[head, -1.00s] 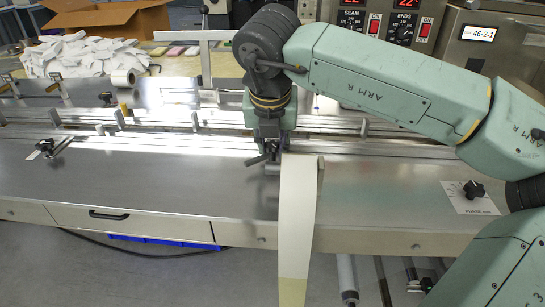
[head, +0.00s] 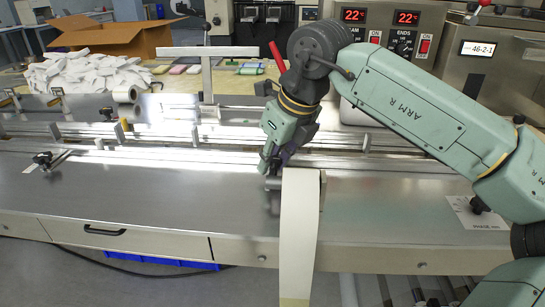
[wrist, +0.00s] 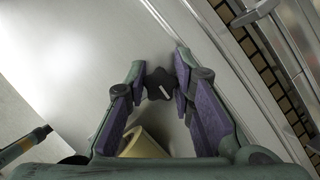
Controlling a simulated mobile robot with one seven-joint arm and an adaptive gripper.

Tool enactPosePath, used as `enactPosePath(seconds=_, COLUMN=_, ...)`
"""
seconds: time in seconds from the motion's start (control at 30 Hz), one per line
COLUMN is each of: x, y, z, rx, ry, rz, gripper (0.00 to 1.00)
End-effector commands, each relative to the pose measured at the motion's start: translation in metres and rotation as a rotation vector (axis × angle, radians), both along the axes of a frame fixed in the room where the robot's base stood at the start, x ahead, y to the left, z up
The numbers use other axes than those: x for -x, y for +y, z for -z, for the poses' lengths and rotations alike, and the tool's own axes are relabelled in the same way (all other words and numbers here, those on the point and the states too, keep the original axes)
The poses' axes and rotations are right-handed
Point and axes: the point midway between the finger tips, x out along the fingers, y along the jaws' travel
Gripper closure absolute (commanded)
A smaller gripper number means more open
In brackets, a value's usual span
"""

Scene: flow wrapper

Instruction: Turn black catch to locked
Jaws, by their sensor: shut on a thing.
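The black catch shows in the wrist view as a lobed black knob (wrist: 160,84) with a white pointer line, over a bright metal surface. My gripper (wrist: 161,80) has its purple-padded fingers on either side of the knob and is shut on it. In the head view my gripper (head: 270,168) is tilted, its tips low over the metal deck just left of the top of the pale film web. There the fingers hide the catch. I cannot read any locked or unlocked marking.
The pale film web (head: 299,235) hangs over the deck front beside my gripper; its roll (wrist: 143,143) shows in the wrist view. A rail (head: 400,165) runs behind. A phase knob (head: 480,205) is at right, another black knob (head: 42,158) at left. The left deck (head: 130,190) is clear.

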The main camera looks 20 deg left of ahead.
Motion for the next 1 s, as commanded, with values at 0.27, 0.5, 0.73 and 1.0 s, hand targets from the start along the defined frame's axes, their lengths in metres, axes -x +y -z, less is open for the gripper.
enactPosePath(seconds=0.27, x=-0.0002, y=0.0002, z=-0.0007, rx=-0.001, ry=-0.001, rz=-0.08, gripper=1.0)
enactPosePath(seconds=0.5, x=-0.0002, y=0.0002, z=-0.0005, rx=-0.001, ry=-0.001, rz=-0.094, gripper=1.0)
enactPosePath(seconds=0.73, x=-0.0002, y=0.0002, z=-0.0005, rx=-0.001, ry=-0.001, rz=-0.094, gripper=1.0)
enactPosePath(seconds=1.0, x=-0.0001, y=0.0001, z=-0.0003, rx=0.0, ry=-0.001, rz=-0.093, gripper=0.68)
